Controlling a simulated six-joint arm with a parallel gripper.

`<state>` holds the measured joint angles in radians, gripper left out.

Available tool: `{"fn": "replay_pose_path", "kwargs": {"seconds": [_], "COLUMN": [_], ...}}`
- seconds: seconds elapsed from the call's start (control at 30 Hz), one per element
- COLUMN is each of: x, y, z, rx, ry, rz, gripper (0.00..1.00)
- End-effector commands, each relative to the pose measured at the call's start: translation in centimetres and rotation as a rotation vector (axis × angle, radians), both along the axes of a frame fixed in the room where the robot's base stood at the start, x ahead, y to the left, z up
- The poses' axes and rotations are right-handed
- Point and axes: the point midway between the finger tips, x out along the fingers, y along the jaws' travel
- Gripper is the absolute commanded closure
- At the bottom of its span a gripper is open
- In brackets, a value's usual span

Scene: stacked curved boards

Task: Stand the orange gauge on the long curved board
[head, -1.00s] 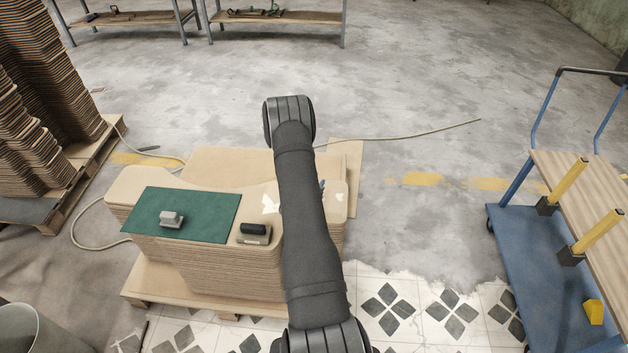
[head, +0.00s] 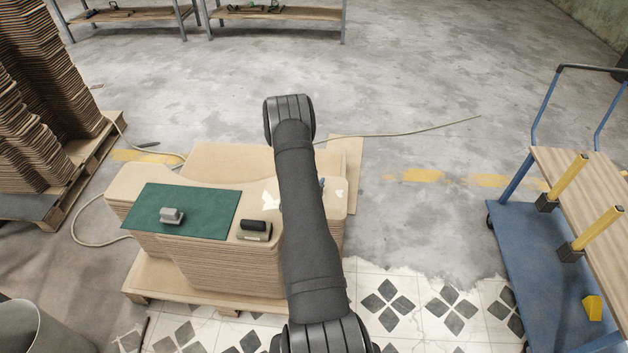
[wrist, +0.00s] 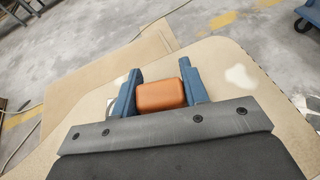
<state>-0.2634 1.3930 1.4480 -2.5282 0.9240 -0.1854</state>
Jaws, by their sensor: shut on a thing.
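The orange gauge (wrist: 163,95) is a rounded block between the two blue fingers of my gripper (wrist: 160,84) in the wrist view. My gripper is shut on it. Both are over the right end of the long curved board (wrist: 225,62), the top of a stack. Whether the gauge touches the board cannot be told. In the head view the gauge is hidden behind my arm, and the long curved board (head: 258,194) shows to the left of it.
A green mat (head: 200,222) with a grey block (head: 172,215) lies on the board's left part. A dark-topped block (head: 254,230) sits right of the mat. A blue trolley (head: 535,255) stands at the right. Tall board stacks (head: 40,110) stand at the left.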

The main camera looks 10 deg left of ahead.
Motion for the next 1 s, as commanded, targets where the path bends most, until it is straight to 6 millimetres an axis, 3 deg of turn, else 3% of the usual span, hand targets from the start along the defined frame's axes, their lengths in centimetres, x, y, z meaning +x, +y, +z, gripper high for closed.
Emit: {"fn": "replay_pose_path", "kwargs": {"seconds": [0.1, 0.13, 0.23, 0.27, 0.67, 0.77, 1.0], "x": [0.0, 0.0, 0.0, 0.0, -0.8, -2.1, -7.2], "y": [0.0, 0.0, 0.0, 0.0, 0.2, 0.6, 2.0], "z": [-0.2, -0.2, -0.2, -0.2, 0.1, 0.7, 2.9], "rx": [0.000, 0.000, 0.000, 0.000, -0.001, -0.002, -0.001], "ry": [-0.001, -0.001, 0.000, 0.000, 0.003, 0.003, 0.002], "rz": [0.000, 0.000, 0.000, 0.000, 0.002, 0.002, 0.004], "gripper": [0.87, 0.55, 0.36, 0.34, 0.34, 0.34, 0.34]}}
